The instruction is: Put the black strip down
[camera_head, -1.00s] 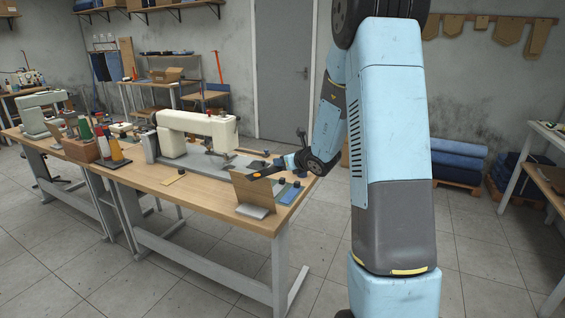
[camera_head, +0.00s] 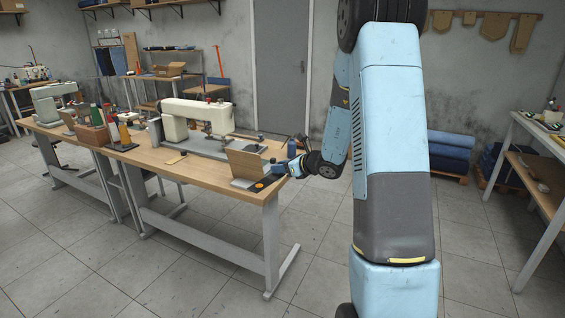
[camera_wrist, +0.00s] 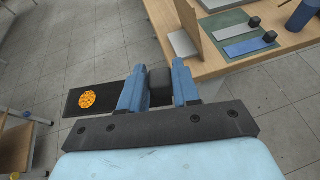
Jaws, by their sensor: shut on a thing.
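The black strip (camera_wrist: 78,99) has an orange disc on one end and a black block (camera_wrist: 160,88) as its grip. My gripper (camera_wrist: 158,86) is shut on that block, between two blue fingers. The strip reaches out to the left past the left finger and is partly hidden by it. In the wrist view the strip shows over the tiled floor, outside the table edge. In the head view the strip (camera_head: 264,183) shows in front of the table's near right corner, with my gripper (camera_head: 288,169) at its right end.
The wooden table (camera_wrist: 212,58) carries a green mat (camera_wrist: 238,22), a blue strip (camera_wrist: 246,46) with a black block, a grey plate (camera_wrist: 183,43) and an upright brown board (camera_wrist: 188,20). A blue cylinder (camera_wrist: 304,14) stands beyond. A sewing machine (camera_head: 196,114) stands farther back.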

